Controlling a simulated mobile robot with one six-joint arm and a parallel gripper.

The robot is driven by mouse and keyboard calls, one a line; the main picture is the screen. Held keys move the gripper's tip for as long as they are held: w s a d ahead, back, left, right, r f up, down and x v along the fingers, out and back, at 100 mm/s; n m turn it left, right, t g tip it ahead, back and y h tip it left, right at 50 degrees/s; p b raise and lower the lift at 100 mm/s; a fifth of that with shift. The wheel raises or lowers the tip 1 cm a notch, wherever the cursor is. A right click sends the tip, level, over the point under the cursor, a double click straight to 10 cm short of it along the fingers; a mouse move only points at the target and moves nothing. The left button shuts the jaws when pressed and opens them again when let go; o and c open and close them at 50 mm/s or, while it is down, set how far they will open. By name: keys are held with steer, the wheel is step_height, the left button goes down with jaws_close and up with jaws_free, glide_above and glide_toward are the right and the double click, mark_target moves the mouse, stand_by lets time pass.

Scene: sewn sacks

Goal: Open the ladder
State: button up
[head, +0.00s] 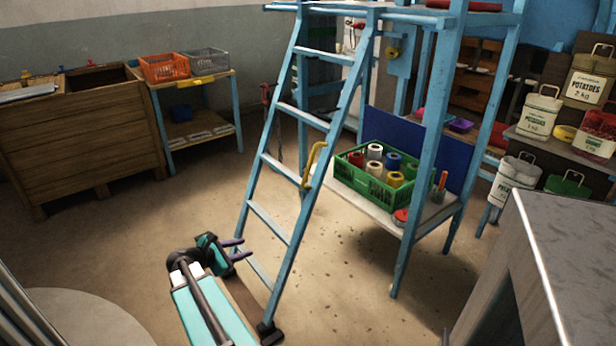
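The light blue ladder (291,166) stands tilted in the middle of the head view, its top end at the blue frame (433,130). It has several flat rungs, and a yellow handle (314,166) sits on its right rail. A black foot (268,332) shows at the bottom of that rail. My gripper (246,248) is low at the left of the ladder, near its lower left rail. Its two dark fingers are apart with nothing visible between them. I cannot tell whether a finger touches the rail.
A green crate (372,199) of thread spools stands on a low shelf right of the ladder. A grey-topped table (570,240) fills the lower right. A wooden bin (75,140) and a small table with baskets (190,68) stand at the left. Floor between is clear.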

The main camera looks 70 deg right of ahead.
steer(key=s+d+r+n+g+h+b, duration=0.25)
steer(key=s+d+r, duration=0.25)
steer(key=d+r, duration=0.6)
steer(key=h, duration=0.2)
glide_toward(309, 166)
steer(key=w+a+f, duration=0.1)
steer(key=w+a, duration=0.1)
steer(key=a, duration=0.1)
steer(key=shift+w+d+n+g+b, duration=0.1)
steer(key=shift+d+n+g+b, duration=0.15)
steer(key=shift+n+g+b, duration=0.15)
steer(key=shift+d+f, duration=0.1)
steer(key=x, duration=1.3)
steer(key=shift+d+r+b, duration=0.2)
steer(key=shift+d+b, duration=0.1)
steer(key=shift+b, duration=0.1)
